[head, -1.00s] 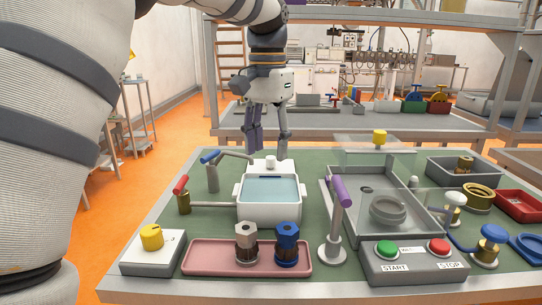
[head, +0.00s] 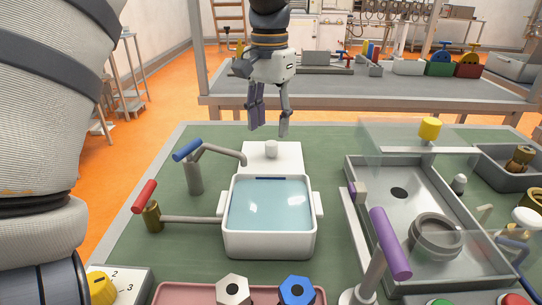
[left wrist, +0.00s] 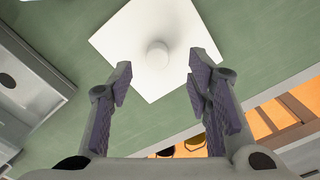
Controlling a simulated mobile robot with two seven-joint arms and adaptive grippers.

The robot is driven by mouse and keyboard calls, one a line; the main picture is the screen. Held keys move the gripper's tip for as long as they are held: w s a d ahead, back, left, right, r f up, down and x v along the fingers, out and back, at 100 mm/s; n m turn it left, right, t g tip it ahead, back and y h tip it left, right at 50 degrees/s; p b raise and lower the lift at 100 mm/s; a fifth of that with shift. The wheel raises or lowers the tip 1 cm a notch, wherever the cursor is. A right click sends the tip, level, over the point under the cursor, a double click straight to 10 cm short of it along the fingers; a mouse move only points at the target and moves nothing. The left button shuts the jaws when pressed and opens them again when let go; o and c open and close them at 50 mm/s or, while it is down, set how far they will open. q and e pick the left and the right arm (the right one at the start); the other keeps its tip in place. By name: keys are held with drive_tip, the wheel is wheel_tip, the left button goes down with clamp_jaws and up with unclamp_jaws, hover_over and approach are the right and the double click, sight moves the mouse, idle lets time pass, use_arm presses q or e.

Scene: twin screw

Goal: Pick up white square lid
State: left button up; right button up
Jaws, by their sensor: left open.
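The white square lid (head: 289,157) lies flat on the green table behind the white water-filled basin (head: 268,239). Its round white knob (head: 271,149) stands up from it. My left gripper (head: 269,130) hangs fingers-down above the lid's far side, open and empty. In the left wrist view the lid (left wrist: 132,62) shows as a tilted square, its knob (left wrist: 157,55) lying ahead of and between the spread purple-padded fingers (left wrist: 158,85). No contact between fingers and lid is visible. My right gripper is not in view.
A blue-handled tap (head: 194,168) and a red-handled valve (head: 151,213) stand left of the basin. A grey tray with a clear cover and yellow knob (head: 429,128) is at right. A purple-handled lever (head: 390,243) stands in front.

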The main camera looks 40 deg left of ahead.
sight(271, 143)
use_arm(q)
wheel_tip(271, 143, down, 6)
drive_tip(key=shift+d+r, duration=0.1)
drive_tip(key=shift+d, duration=0.05)
clamp_jaws()
